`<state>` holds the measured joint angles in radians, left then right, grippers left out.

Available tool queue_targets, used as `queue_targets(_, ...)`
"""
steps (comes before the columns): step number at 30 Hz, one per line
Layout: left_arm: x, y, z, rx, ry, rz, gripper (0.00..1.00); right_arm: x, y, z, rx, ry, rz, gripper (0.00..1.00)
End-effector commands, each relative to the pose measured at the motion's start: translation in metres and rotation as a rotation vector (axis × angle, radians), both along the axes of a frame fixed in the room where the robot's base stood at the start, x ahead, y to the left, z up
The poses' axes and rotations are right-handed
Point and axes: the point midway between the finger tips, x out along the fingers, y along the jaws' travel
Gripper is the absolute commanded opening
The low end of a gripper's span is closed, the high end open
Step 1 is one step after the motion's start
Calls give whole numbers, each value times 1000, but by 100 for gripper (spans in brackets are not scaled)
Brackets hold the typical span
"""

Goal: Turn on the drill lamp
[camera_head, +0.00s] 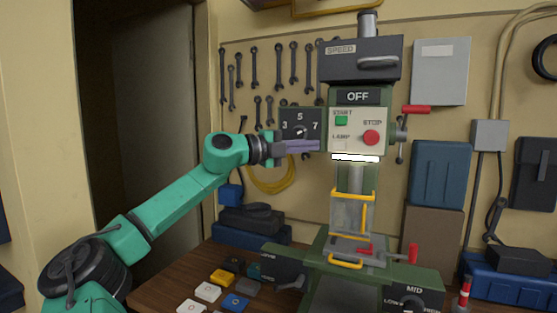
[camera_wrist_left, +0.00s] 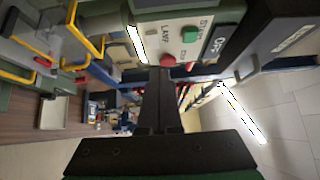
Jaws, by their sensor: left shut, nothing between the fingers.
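The green drill press (camera_head: 350,180) stands at the back of the bench. Its pale control panel (camera_head: 355,120) has a green START button (camera_head: 341,120), a red STOP button (camera_head: 371,137) and a small pale LAMP switch (camera_head: 339,146). The sign above reads OFF. The lamp strip (camera_head: 355,158) under the panel looks bright white; it also shows in the left wrist view (camera_wrist_left: 137,44). My left gripper (camera_head: 316,146) is shut and empty, left of the panel in front of the dial's lower part. In the wrist view its fingers reach toward the red STOP button (camera_wrist_left: 164,60); contact cannot be told.
A black dial (camera_head: 300,125) marked 3, 5, 7 sits left of the panel. A red-handled lever (camera_head: 416,109) is on its right. Wrenches (camera_head: 254,65) hang behind. Several small coloured boxes lie on the wooden bench (camera_head: 170,290).

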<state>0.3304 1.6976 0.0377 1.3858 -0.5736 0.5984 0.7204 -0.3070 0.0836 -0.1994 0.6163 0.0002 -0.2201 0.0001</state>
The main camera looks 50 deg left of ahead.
Motion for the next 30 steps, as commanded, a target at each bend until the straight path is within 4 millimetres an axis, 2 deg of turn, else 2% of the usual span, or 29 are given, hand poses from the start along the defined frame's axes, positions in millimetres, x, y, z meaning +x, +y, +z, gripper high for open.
queue_targets(1,-8,6,-12,0,-5,3,0,-2,0,-24,-1,4,0,46)
queue_targets(3,-22,14,-14,0,-3,4,0,-2,-1,-40,-2,5,0,46)
queue_targets(7,-45,28,-11,-2,-2,3,0,6,1,-58,1,-8,0,46)
queue_targets(13,-63,38,-4,-2,2,0,0,18,8,-63,11,-26,-1,46)
queue_targets(21,-64,39,-3,-2,3,0,0,4,6,-63,8,-6,-1,46)
queue_targets(30,-64,39,-3,-1,2,0,0,6,5,-62,6,-8,0,46)
